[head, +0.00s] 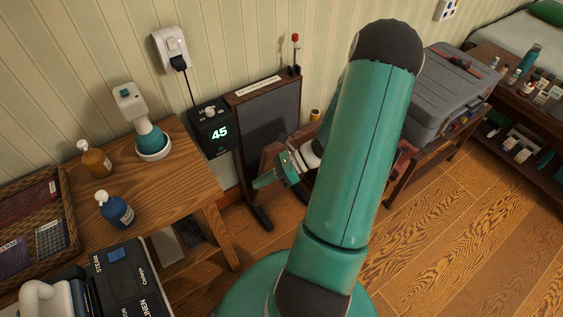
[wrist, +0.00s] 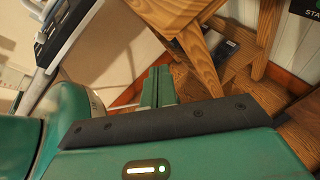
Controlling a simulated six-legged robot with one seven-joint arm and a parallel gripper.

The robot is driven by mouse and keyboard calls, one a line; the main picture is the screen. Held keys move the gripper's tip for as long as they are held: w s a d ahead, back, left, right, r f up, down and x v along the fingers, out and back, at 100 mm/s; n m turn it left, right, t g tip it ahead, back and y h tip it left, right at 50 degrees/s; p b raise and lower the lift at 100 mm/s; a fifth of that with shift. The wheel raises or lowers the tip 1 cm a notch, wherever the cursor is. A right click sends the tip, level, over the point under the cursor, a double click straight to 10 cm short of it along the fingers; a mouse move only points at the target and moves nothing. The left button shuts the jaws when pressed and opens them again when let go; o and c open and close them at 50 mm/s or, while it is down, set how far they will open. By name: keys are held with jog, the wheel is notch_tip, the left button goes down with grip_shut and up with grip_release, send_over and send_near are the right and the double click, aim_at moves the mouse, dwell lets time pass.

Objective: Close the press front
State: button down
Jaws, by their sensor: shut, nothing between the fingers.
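The press (head: 270,115) stands against the striped wall in the head view, a dark upright panel in a brown wooden frame. A lever with a red knob (head: 295,38) rises at its top right. A reddish-brown wooden edge (head: 270,157) juts out before the panel, apparently part of the lowered front. My arm hides most of that area. My gripper (head: 265,181) is beside this edge, low in front of the press, with its green fingers pointing left. In the wrist view my gripper (wrist: 157,72) has both fingers together and empty. A beige surface lies beyond them; I cannot tell whether it is the front.
A wooden table (head: 185,165) with bottles, a wicker basket (head: 60,185) and a steamer (head: 150,140) stands at left. A black box reading 45 (head: 212,130) is on the wall. A grey case (head: 445,90) rests on a stand at right. The floor at lower right is clear.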

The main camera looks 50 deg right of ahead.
jog(key=s+d+f+m+t+h, duration=0.3)
jog(key=d+f+m+t+h, duration=0.4)
jog(key=m, duration=0.7)
jog(key=s+d+f+m+t+h, duration=0.3)
jog(key=d+f+m+t+h, duration=0.5)
jog(key=m, duration=0.7)
jog(key=w+r+h, duration=0.1)
jog(key=w+r, duration=0.1)
jog(key=w, duration=1.1)
jog(key=shift+d+r+g+h, duration=0.25)
jog(key=shift+d+g+h, duration=0.05)
jog(key=shift+d+g, duration=0.1)
jog(key=shift+w, duration=0.1)
